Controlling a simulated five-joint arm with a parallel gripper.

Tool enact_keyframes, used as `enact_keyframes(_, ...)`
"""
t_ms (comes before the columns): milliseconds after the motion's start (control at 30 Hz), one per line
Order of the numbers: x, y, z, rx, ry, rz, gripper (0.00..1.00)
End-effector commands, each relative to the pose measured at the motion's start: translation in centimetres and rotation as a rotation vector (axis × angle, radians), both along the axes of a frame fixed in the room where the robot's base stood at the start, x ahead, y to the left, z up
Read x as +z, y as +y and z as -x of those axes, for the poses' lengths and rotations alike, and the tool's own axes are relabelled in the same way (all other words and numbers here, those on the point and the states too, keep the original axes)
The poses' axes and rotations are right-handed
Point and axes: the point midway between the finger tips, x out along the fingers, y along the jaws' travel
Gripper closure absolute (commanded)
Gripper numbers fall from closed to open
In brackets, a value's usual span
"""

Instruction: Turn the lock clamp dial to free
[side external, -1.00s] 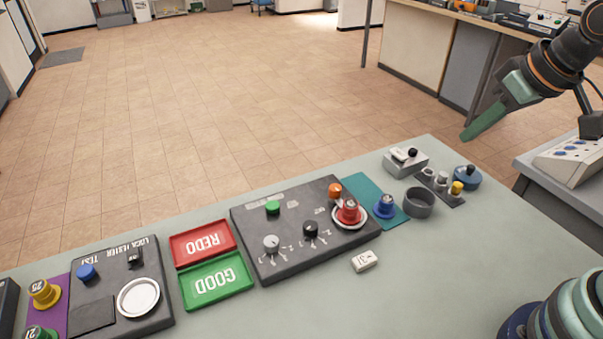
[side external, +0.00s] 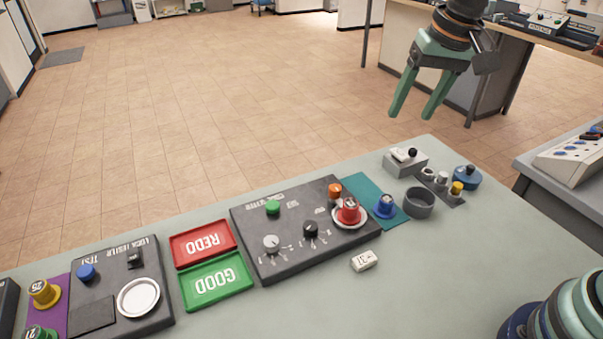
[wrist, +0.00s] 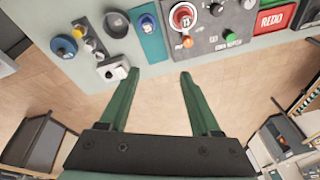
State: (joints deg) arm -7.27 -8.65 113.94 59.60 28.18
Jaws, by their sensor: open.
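A dark control panel (side external: 290,263) lies on the bench. It carries a grey dial (side external: 271,243) and a black dial (side external: 310,228), each with small markings I cannot read. I cannot tell which is the lock clamp dial. A red lock piece (side external: 349,212) sits on the panel's white round seat, beside an orange knob (side external: 335,190). A green button (side external: 273,207) is at the panel's far side. My gripper (side external: 410,117) is open and empty, high beyond the bench's far edge. In the wrist view its fingers (wrist: 159,75) point toward the bench, apart from the panel (wrist: 205,45).
Red REDO (side external: 203,262) and green GOOD (side external: 240,288) trays lie left of the panel. A blue piece (side external: 384,206), grey ring (side external: 419,203) and switch box (side external: 406,163) stand to its right. A white tag (side external: 364,261) lies in front. The bench's front middle is clear.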

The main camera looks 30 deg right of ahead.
Motion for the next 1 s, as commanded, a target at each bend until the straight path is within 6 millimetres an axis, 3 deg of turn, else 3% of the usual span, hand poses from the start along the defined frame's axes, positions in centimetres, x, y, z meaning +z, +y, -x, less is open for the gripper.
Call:
enact_keyframes(200, -2.6, 3.3, -4.4, -0.163, 0.12, -0.029, 0.36)
enact_keyframes(433, -6.4, 6.6, -7.7, -0.328, 0.221, -0.029, 0.36)
enact_keyframes(600, -8.3, 7.9, -8.7, -0.399, 0.258, -0.023, 0.36)
enact_keyframes(867, -10.0, 8.2, -8.9, -0.42, 0.268, -0.02, 0.36)
enact_keyframes(1000, -12.4, 8.2, -8.9, -0.42, 0.269, -0.019, 0.36)
